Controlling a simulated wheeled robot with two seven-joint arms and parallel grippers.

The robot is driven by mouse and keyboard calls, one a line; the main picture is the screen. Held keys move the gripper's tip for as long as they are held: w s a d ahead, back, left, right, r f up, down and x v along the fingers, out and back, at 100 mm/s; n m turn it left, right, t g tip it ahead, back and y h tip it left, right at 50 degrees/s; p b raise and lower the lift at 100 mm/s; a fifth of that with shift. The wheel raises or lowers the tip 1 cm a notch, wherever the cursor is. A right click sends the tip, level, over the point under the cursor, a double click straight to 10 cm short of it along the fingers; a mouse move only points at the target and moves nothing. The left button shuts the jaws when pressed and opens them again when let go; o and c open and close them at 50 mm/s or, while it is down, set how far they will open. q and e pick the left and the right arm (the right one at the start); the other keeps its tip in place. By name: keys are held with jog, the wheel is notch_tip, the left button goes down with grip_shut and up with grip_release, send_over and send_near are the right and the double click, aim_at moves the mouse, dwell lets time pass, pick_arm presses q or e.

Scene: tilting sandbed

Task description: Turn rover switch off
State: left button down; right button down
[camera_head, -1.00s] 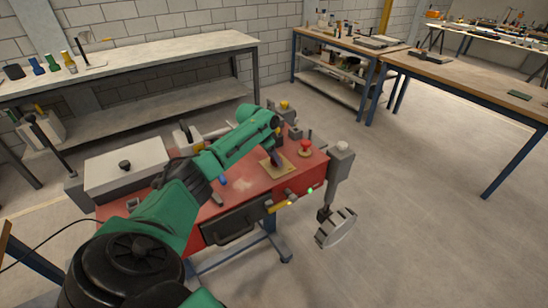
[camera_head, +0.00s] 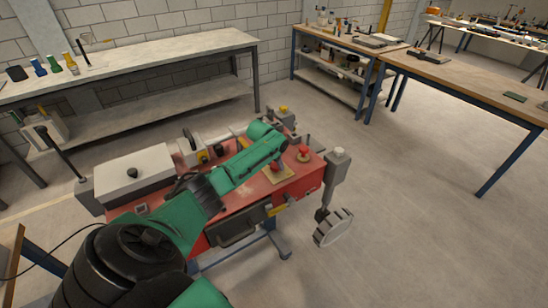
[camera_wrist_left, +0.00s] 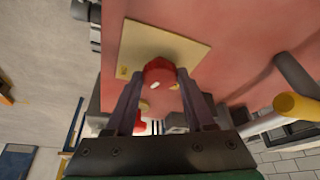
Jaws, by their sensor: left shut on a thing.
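The rover's red top panel (camera_head: 240,190) lies ahead of me, with a small pale yellow plate (camera_head: 284,177) near its right end. In the left wrist view a red switch knob (camera_wrist_left: 160,72) stands on that plate (camera_wrist_left: 150,45). My left gripper (camera_wrist_left: 159,80) is shut on the knob, with one finger on each side of it. In the head view the gripper reaches down at the plate and my arm partly hides the knob. My right gripper is in neither view.
A red mushroom button (camera_head: 303,151) stands just right of the plate. A yellow handle (camera_head: 276,210) sticks out at the front edge. A grey post with a wheel (camera_head: 334,227) stands at the right end. Floor is clear to the right.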

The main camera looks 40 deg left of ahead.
pick_arm(q)
jog(key=n, duration=0.1)
jog(key=n+y+p, duration=0.1)
jog(key=shift+d+r+n, duration=0.1)
jog(key=shift+d+n, duration=0.1)
jog(key=shift+n, duration=0.2)
jog(key=shift+w+n+g+y, duration=0.1)
jog(key=shift+n+g+y, duration=0.25)
jog(key=shift+n, duration=0.55)
jog(key=shift+d+f+n+y, duration=0.1)
jog(key=shift+f+n+y, duration=0.15)
jog(key=shift+n, duration=0.65)
jog(key=n+g+y+b, duration=0.1)
jog(key=n+b, duration=0.1)
jog(key=n, duration=0.1)
jog(key=shift+w+d+f, duration=0.1)
jog(key=shift+w, duration=0.1)
jog(key=shift+n+g+b, duration=0.45)
jog(key=shift+n+b, duration=0.75)
jog(key=shift+r+n+g+y+b, duration=0.2)
jog(key=shift+n+g+y+b, duration=0.1)
jog(key=shift+n+b, duration=0.3)
jog(key=shift+c, duration=1.3)
grip_release()
